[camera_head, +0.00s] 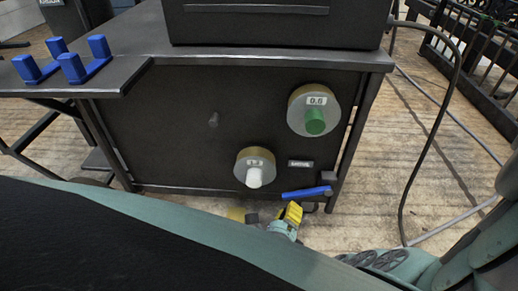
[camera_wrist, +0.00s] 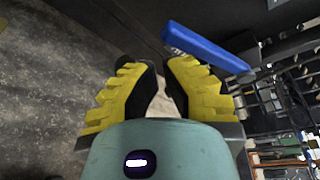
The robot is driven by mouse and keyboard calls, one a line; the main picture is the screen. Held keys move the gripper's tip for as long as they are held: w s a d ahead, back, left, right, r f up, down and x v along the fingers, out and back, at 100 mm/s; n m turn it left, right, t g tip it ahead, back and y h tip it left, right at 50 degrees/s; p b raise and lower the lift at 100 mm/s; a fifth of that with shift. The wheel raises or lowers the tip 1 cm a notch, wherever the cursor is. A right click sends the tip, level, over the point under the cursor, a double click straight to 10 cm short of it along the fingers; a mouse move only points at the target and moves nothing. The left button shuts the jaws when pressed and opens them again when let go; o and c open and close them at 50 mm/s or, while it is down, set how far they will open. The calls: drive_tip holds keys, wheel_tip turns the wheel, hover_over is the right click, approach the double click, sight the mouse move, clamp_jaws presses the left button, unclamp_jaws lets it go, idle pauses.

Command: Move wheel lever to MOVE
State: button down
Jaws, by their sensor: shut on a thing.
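The wheel lever (camera_head: 306,192) is a blue bar low on the right front of the dark cabinet, close to level in the head view. It also shows in the wrist view (camera_wrist: 205,45), slanting just beyond the right fingertip. My gripper (camera_head: 270,212) with yellow fingers is low in front of the cabinet, close to the lever's left end.
The cabinet front (camera_head: 165,130) carries a round dial with a green knob (camera_head: 315,122) and another with a white knob (camera_head: 254,177). Blue brackets (camera_head: 75,68) stand on the left shelf. A black cable (camera_head: 402,190) hangs at the right, over open wooden floor.

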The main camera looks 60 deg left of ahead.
drive_tip(key=s+d+r+p, duration=0.3)
drive_tip(key=s+d, duration=0.2)
drive_tip(key=d, duration=0.1)
drive_tip(key=shift+s+d+r+p, duration=0.15)
drive_tip(key=shift+d+r+p, duration=0.05)
drive_tip(key=shift+d+p, duration=0.2)
